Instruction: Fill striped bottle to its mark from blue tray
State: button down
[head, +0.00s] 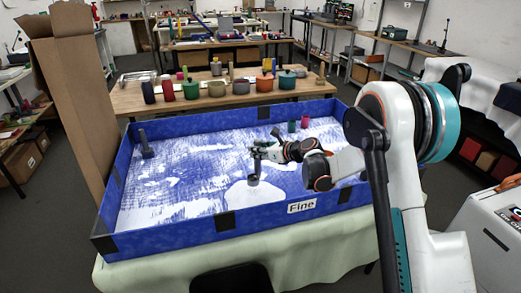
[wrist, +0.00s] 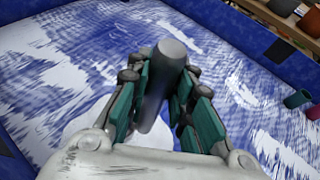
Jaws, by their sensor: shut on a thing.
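The blue tray (head: 165,240) has a front label reading "Fine" and holds white powdery material (head: 245,195) spread unevenly over a blue floor. My gripper (head: 262,152) is low over the middle of the tray. It is shut on a grey scoop-like tool; its round cup end (head: 253,180) shows below the fingers, close to the white material. In the wrist view, the tool's grey cylindrical handle (wrist: 160,85) stands between the teal finger pads. I cannot tell whether the cup holds anything or touches the material. I cannot make out a striped bottle for certain.
A second grey tool (head: 145,145) stands at the tray's left. A small green cup (head: 291,126) and red cup (head: 305,121) are at its back right. Several bottles and pots, including a dark blue one (head: 148,93), stand on the wooden table (head: 130,103) behind. A tall cardboard box (head: 75,100) is left.

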aim_at(260, 160)
jog(key=shift+f+b, duration=1.25)
jog(key=shift+f, duration=1.3)
jog(key=shift+r, duration=0.15)
jog(key=shift+r+p, duration=3.9)
jog(key=shift+r, duration=3.85)
